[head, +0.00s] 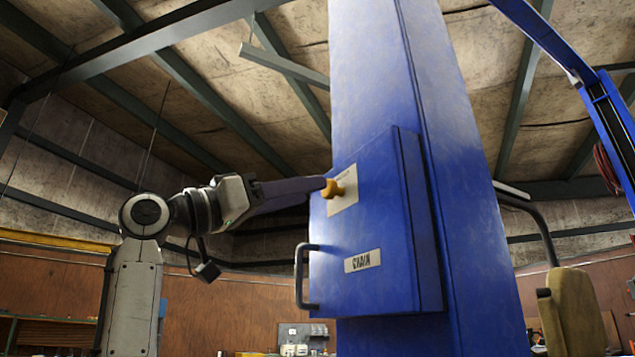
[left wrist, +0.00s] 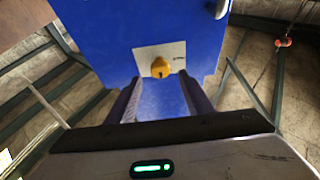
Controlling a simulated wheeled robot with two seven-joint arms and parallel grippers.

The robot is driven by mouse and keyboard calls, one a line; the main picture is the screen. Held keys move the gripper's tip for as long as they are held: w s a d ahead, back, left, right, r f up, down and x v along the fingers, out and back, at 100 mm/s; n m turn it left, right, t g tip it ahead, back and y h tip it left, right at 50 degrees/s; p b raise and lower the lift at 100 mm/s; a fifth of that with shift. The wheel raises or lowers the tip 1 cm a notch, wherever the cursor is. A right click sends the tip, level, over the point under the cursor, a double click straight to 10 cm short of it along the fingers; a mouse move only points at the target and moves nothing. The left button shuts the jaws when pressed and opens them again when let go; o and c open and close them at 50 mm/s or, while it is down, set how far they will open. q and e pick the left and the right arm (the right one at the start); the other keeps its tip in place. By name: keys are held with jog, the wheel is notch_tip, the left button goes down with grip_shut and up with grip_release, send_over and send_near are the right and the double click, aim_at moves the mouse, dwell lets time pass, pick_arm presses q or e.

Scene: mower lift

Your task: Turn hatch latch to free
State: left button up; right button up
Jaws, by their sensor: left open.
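The hatch latch (head: 333,188) is a small yellow knob on a pale label plate (head: 343,200) on the blue hatch (head: 365,235). In the left wrist view the latch (left wrist: 160,68) has a short dark mark, and some small text is beside it. My left gripper (head: 319,187) comes in from the left with its fingers at or just short of the latch. In the left wrist view the gripper (left wrist: 160,92) is open, with one finger to each side of the latch's line. I cannot tell whether a finger touches it. My right gripper is out of view.
The hatch looks closed on a tall blue lift column (head: 470,220). A dark handle (head: 301,276) sticks out at its lower left, below my gripper. A "CHAIN" label (head: 362,261) is low on the hatch. A tan padded part (head: 572,312) stands right of the column.

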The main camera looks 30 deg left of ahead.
aim_at(334, 190)
pick_arm(q)
jog(key=p+x, duration=0.1)
jog(key=x, duration=0.3)
jog(key=c, duration=1)
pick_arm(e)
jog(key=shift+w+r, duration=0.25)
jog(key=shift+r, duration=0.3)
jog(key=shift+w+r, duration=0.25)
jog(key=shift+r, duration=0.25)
